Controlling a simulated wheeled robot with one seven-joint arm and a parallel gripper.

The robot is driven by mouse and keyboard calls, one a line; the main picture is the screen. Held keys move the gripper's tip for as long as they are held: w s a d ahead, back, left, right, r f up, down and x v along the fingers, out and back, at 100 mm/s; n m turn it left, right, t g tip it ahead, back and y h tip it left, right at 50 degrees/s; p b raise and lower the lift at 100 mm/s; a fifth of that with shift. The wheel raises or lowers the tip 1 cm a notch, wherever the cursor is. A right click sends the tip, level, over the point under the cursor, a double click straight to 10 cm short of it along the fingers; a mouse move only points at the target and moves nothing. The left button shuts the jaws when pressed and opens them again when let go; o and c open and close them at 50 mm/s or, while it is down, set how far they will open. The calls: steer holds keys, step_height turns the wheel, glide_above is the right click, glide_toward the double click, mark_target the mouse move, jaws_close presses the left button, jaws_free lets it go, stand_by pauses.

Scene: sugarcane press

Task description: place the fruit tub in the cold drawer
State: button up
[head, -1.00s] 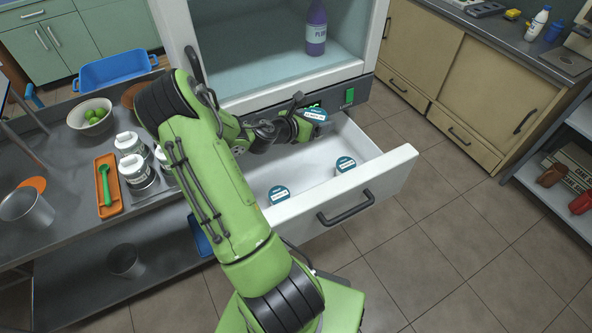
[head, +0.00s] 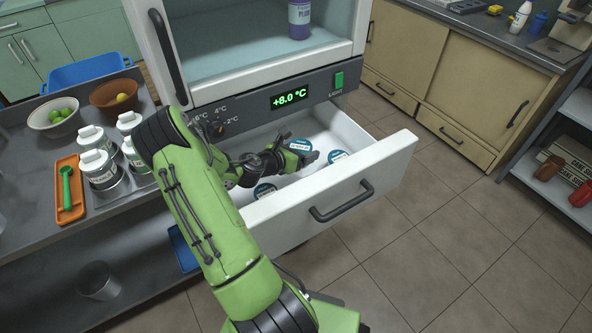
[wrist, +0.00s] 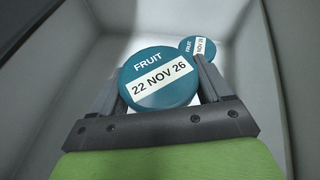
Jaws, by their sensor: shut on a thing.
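The cold drawer (head: 385,170) is pulled out, white, with a dark handle. My gripper (head: 303,156) is inside it, low between the walls, shut on a fruit tub (head: 299,144) with a teal lid. In the wrist view the held fruit tub (wrist: 160,92) sits between both fingers, its label reading FRUIT, 22 NOV 26. I cannot tell if its base touches the drawer floor. A second teal-lidded tub (head: 338,155) stands to its right; a third tub (head: 264,190) stands nearer the left front. One other tub (wrist: 204,46) shows beyond the held one in the wrist view.
The fridge above has a display (head: 289,95) reading +8.0 °C and a purple bottle (head: 299,18) inside. The floor right of the drawer is clear.

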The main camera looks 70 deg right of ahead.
step_height(320, 180, down, 6)
steer(key=shift+r+b, duration=0.2)
steer(key=shift+b, duration=0.75)
steer(key=shift+f, duration=0.1)
steer(key=shift+f, duration=0.6)
steer(key=o, duration=1.1)
steer(key=shift+o, duration=0.2)
steer(key=shift+r, duration=0.35)
steer(key=p+v, duration=0.1)
steer(key=v, duration=0.3)
steer(key=p+v, duration=0.1)
steer(key=v, duration=0.3)
steer(key=p+v, duration=0.1)
steer(key=v, duration=0.3)
steer(key=shift+r, duration=0.4)
